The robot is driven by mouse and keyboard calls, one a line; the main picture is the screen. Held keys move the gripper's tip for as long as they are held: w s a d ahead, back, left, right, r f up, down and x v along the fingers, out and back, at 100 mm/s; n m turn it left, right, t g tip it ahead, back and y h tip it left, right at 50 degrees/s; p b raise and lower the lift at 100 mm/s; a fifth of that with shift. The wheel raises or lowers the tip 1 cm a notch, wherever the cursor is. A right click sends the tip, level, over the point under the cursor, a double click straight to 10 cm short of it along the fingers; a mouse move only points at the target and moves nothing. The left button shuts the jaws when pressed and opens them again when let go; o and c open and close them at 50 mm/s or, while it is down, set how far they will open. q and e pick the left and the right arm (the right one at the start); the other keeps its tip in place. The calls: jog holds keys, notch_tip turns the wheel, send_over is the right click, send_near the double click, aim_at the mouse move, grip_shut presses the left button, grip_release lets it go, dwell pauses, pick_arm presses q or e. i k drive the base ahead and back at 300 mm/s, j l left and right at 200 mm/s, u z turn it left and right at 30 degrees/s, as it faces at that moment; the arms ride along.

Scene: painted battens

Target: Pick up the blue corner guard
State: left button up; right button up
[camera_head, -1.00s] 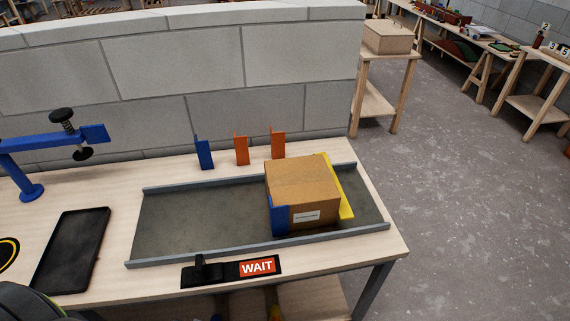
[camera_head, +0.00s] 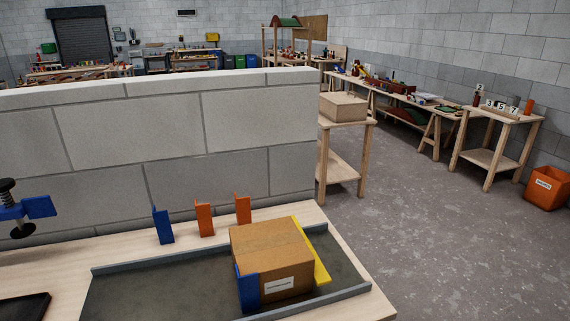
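A blue corner guard (camera_head: 162,226) stands upright at the back of the workbench, close to the block wall, left of two orange corner guards (camera_head: 204,219). Another blue corner guard (camera_head: 248,291) sits at the front left corner of a cardboard box (camera_head: 268,249). The box rests in a grey tray (camera_head: 135,294), with a yellow strip (camera_head: 315,255) along its right side. Neither of my grippers is in view.
A block wall (camera_head: 140,140) rises behind the bench. A blue clamp (camera_head: 35,207) and a black tray (camera_head: 22,307) are at the left. Open floor lies to the right, with a side table (camera_head: 345,122) and an orange bin (camera_head: 547,188) beyond.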

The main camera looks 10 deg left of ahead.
aim_at(162, 220)
jog(key=u, duration=1.25)
